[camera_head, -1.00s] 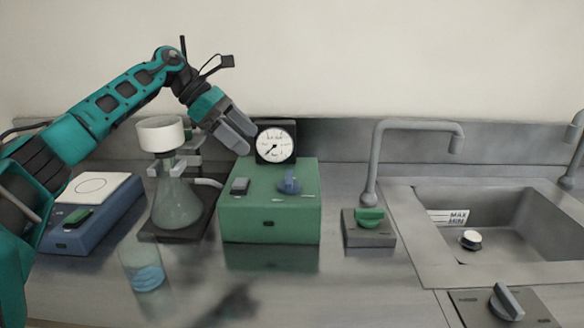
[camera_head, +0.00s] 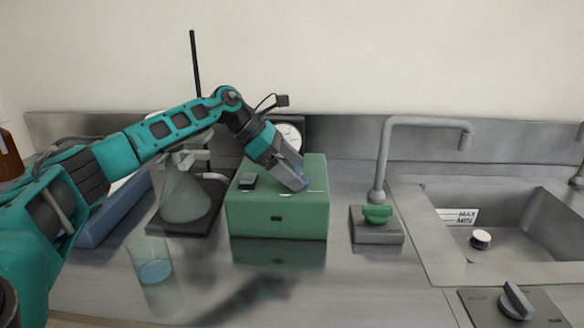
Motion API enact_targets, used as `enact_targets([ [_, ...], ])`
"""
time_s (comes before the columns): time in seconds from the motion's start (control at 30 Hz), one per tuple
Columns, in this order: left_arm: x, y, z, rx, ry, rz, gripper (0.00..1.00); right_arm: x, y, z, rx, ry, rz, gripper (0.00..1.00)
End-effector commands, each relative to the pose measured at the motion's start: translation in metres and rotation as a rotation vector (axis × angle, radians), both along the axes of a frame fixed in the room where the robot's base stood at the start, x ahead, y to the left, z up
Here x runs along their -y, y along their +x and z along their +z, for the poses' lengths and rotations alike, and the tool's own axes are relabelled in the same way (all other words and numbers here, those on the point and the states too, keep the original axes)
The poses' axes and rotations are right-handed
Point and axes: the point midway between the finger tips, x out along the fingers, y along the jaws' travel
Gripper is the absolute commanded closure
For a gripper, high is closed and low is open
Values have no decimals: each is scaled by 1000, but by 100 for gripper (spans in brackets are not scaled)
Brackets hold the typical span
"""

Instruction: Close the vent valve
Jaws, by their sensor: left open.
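The green box (camera_head: 279,212) stands on the steel bench with a grey switch (camera_head: 247,181) on its top. A blue knob, which looks like the vent valve, sits on the right of that top; my gripper now hides most of it. My left gripper (camera_head: 301,184) points down and to the right over the knob, with its open jaws at or around it. Whether the fingers touch the knob I cannot tell. A dial gauge (camera_head: 291,134) behind the box is partly hidden by my arm. My right gripper is not in view.
A flask (camera_head: 184,196) on a dark base stands left of the box, with a glass of blue liquid (camera_head: 154,270) in front. Right are a grey block with a green knob (camera_head: 377,214), a faucet (camera_head: 384,150), a sink (camera_head: 512,243) and a grey knob (camera_head: 517,300).

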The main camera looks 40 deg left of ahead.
Motion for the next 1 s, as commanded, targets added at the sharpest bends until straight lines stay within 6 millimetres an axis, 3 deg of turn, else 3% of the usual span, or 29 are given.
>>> enact_targets([
  [0.07,0,0,0,0,0,0,2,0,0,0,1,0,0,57],
  [0.63,0,0,0,-1,0,-1,57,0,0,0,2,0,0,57],
  [1.0,0,-2,1,-3,1,57,58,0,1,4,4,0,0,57],
])
